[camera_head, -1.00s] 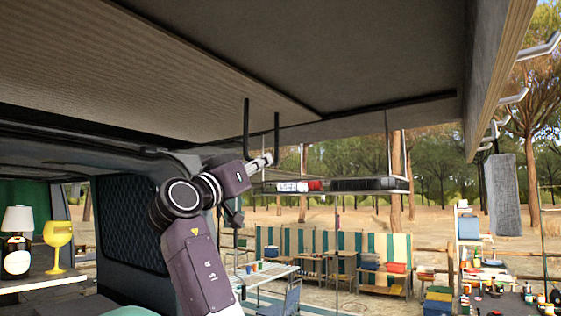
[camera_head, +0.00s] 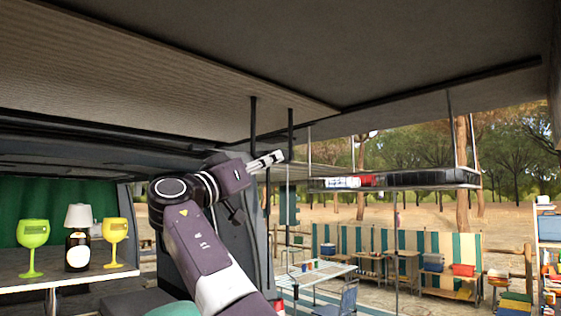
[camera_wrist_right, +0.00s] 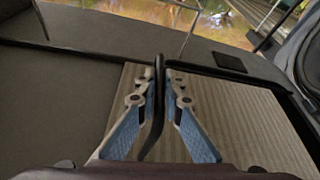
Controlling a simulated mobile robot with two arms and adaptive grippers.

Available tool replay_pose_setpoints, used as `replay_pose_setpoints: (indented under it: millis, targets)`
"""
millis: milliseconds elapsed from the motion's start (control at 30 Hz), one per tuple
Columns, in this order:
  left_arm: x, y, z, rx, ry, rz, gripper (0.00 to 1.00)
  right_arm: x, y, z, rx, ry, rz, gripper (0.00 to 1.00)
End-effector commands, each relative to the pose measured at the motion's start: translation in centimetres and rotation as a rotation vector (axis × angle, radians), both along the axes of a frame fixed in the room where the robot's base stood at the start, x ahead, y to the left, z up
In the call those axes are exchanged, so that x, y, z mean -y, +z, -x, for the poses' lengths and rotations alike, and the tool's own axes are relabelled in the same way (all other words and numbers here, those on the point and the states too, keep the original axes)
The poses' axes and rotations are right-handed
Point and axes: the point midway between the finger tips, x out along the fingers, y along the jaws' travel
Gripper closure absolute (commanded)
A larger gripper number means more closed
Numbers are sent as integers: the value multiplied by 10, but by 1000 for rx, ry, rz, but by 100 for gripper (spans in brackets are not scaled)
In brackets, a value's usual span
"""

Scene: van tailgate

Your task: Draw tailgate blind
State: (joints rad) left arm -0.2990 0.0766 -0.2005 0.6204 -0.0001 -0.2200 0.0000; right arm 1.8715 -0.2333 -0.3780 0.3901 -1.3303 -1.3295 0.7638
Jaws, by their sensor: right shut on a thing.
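The blind appears to be the ribbed beige panel (camera_head: 130,70) under the roof at the upper left, with a dark front edge. Two thin black straps or rods (camera_head: 253,120) hang down near that edge. My right gripper (camera_head: 275,159) is raised just below the panel, among these hanging pieces. In the wrist view, my right gripper (camera_wrist_right: 160,100) is shut on an upright black strap (camera_wrist_right: 157,125), with the ribbed panel (camera_wrist_right: 245,115) behind its fingers. Whether the strap is joined to the panel is not clear. My left gripper is not in view.
A shelf (camera_head: 95,272) at the left holds a green glass (camera_head: 33,233), a yellow glass (camera_head: 115,230) and a small lamp (camera_head: 77,218). A light bar (camera_head: 400,180) hangs at the right. Striped benches (camera_head: 400,240) and a white table (camera_head: 315,274) stand outside.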

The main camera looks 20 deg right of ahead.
Motion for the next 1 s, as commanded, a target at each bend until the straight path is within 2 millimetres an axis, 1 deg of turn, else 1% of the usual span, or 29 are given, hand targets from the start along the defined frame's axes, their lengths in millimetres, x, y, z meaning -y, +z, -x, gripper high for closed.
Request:
replay_pose_setpoints:
  millis: [67,200,633,667,800,833,1000]
  targets:
    - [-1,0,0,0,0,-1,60,-4,2,0,1,2,4,100]
    - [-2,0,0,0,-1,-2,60,-7,1,-1,1,1,3,100]
    - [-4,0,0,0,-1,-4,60,-8,2,-1,2,1,2,100]
    - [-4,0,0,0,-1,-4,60,-8,2,-1,2,1,2,91]
    - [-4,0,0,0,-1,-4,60,-8,1,-1,2,1,1,75]
    - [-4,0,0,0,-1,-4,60,-8,1,-1,2,1,1,74]
    - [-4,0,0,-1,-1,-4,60,-8,0,-1,0,0,1,74]
